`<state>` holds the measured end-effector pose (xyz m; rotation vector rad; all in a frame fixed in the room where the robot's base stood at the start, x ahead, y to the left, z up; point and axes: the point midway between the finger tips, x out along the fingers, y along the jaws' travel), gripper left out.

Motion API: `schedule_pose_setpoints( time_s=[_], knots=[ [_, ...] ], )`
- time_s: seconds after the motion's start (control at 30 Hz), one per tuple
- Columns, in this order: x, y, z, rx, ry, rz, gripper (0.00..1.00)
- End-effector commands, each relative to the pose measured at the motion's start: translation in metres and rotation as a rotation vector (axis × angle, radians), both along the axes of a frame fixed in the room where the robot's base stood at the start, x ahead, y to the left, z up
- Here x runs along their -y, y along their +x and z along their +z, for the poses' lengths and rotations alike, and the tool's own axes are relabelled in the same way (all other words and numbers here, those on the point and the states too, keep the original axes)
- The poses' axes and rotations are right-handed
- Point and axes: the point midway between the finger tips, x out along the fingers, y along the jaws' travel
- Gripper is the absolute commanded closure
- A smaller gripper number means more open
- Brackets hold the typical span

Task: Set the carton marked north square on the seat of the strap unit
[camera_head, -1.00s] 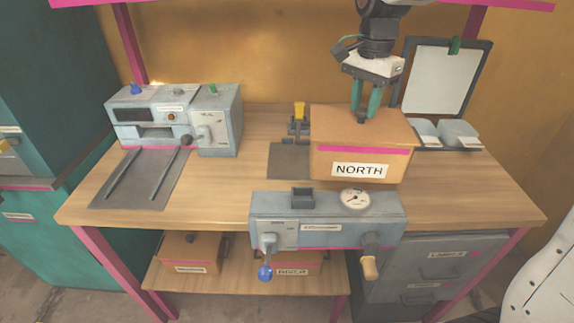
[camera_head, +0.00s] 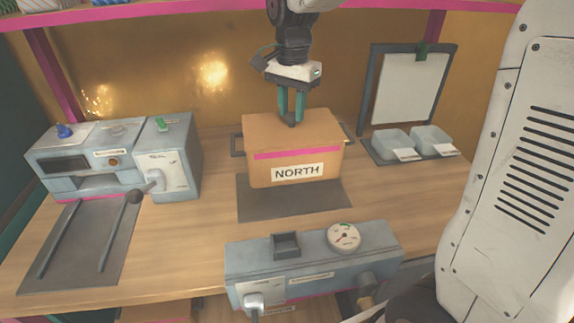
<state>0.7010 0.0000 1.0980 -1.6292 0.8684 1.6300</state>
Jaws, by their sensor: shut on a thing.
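The carton marked NORTH (camera_head: 290,152) is orange-brown with a pink stripe and a white label. It is upright and nearly square to the dark grey mat (camera_head: 292,205), which shows in front of and beside it. I cannot tell whether the carton touches the mat or hangs just above it. My gripper (camera_head: 291,118) is shut on the small dark knob on the carton's lid. Dark bracket parts (camera_head: 237,146) stick out at both sides of the carton. Whatever stands behind it is hidden. No readable label tells which fixture is the strap unit.
A grey machine (camera_head: 165,180) with a lever and a railed plate (camera_head: 75,250) stands left. A grey gauge unit (camera_head: 310,262) is at the front edge. Two pale trays (camera_head: 432,140) and a framed board (camera_head: 405,90) stand at back right. Bare wood lies left of the mat.

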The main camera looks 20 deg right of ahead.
Motion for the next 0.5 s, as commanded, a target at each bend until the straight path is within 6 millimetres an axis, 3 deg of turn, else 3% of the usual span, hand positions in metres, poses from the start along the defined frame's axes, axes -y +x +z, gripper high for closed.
schedule_pose_setpoints(
  time_s=[0.2,0.5],
  knots=[
    [-0.001,-0.001,-0.040,-0.004,0.000,0.001,1.00],
    [0.001,-0.001,-0.069,-0.004,0.000,-0.001,1.00]
  ],
)
